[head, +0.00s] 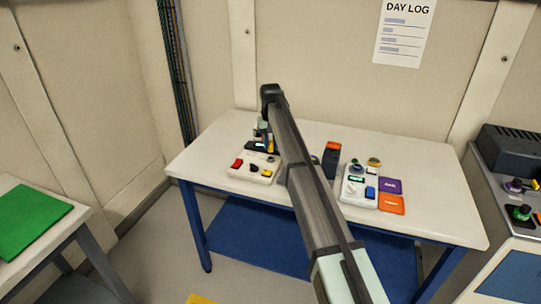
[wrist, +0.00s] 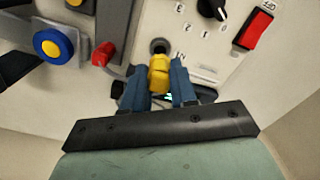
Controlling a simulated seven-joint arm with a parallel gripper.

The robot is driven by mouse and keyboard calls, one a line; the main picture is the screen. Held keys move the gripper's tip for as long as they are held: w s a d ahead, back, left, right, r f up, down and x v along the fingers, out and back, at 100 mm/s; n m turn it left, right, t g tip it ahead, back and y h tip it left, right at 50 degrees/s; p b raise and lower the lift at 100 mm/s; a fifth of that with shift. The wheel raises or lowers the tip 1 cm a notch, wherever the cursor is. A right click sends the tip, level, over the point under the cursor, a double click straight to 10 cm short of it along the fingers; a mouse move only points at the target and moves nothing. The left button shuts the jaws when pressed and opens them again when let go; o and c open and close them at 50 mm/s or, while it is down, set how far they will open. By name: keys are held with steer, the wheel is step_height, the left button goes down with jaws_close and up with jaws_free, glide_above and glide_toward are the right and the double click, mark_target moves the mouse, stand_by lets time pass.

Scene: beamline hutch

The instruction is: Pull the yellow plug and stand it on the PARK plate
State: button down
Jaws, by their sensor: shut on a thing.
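The yellow plug (wrist: 158,76) is between the two blue fingers of my gripper (wrist: 160,86) in the wrist view, and the gripper is shut on it. A dark round socket (wrist: 158,46) in a pale panel shows right beyond the plug's end. I cannot tell whether the plug is still seated in it. In the head view my gripper (head: 264,138) is over the left control box (head: 252,170) on the table; the arm hides part of this area. A purple plate (head: 390,185) and an orange plate (head: 391,203) lie at the right; their lettering is too small to read.
In the wrist view a red rocker (wrist: 252,27), a black knob (wrist: 211,8), a red part (wrist: 101,54) and a blue-and-yellow button (wrist: 52,45) are near the fingers. A second control box (head: 355,188) and a dark upright block (head: 331,160) stand between the left box and the plates.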

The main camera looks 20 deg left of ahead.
steer(key=shift+r, duration=1.75)
steer(key=s+d, duration=0.7)
steer(key=d, duration=0.1)
steer(key=shift+w+f, duration=0.15)
steer(key=shift+f, duration=2.3)
steer(key=shift+w+f, duration=0.1)
steer(key=shift+f, duration=2.3)
steer(key=shift+f, duration=0.1)
steer(key=c, duration=0.9)
jaws_free()
